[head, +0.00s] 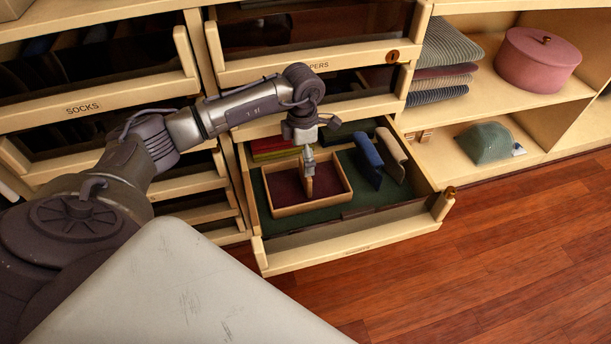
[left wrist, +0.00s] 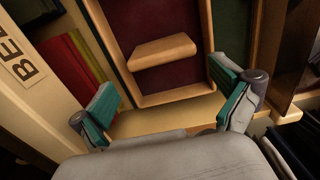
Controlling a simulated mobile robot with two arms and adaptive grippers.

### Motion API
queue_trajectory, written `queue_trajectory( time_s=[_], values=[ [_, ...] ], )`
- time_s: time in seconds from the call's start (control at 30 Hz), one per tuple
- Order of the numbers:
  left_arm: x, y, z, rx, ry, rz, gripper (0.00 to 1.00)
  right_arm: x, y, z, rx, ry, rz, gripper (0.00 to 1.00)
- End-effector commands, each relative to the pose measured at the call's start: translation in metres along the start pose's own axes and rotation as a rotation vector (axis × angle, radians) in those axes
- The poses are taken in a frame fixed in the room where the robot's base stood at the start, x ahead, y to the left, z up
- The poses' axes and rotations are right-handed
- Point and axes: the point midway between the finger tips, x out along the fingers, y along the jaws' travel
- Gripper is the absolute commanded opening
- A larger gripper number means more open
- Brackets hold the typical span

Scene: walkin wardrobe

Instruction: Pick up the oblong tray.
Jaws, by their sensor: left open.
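The oblong tray (head: 312,206) is a light wooden tray with a dark red lining and a raised wooden piece across its middle. It lies in an open drawer (head: 345,247) lined in green. My left gripper (head: 308,168) points down over the tray and hides part of its middle. In the left wrist view the tray's wooden wall (left wrist: 180,96) and its raised piece (left wrist: 163,51) show ahead of the spread fingers (left wrist: 166,98). The left gripper is open and empty. I cannot tell its exact height above the tray. My right gripper is not in view.
A blue item (head: 367,161) and a beige item (head: 392,155) stand in the drawer right of the tray. Red and yellow folded cloths (head: 270,148) lie behind it. Another drawer (head: 320,65) overhangs the back. The wooden floor (head: 500,270) at right is clear.

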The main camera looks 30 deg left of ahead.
Motion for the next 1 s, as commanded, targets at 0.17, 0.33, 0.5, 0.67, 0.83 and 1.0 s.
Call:
queue_trajectory(
  time_s=[0.17,0.33,0.5,0.67,0.83,1.0],
  values=[
    [0.019,0.000,0.001,0.000,-0.001,0.000,1.00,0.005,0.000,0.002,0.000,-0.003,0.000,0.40],
    [0.029,-0.001,0.002,0.001,-0.001,-0.002,1.00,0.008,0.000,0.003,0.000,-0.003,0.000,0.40],
    [0.054,-0.003,0.006,0.001,-0.001,-0.004,1.00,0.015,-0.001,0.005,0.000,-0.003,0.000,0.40],
    [0.072,-0.003,0.006,0.000,-0.003,-0.001,1.00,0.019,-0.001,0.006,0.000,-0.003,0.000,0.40],
    [0.072,-0.002,0.006,0.001,-0.003,-0.001,1.00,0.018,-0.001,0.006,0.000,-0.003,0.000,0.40],
    [0.072,-0.002,0.006,0.001,-0.003,-0.001,0.80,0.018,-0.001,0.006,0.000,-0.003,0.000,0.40]
  ],
)
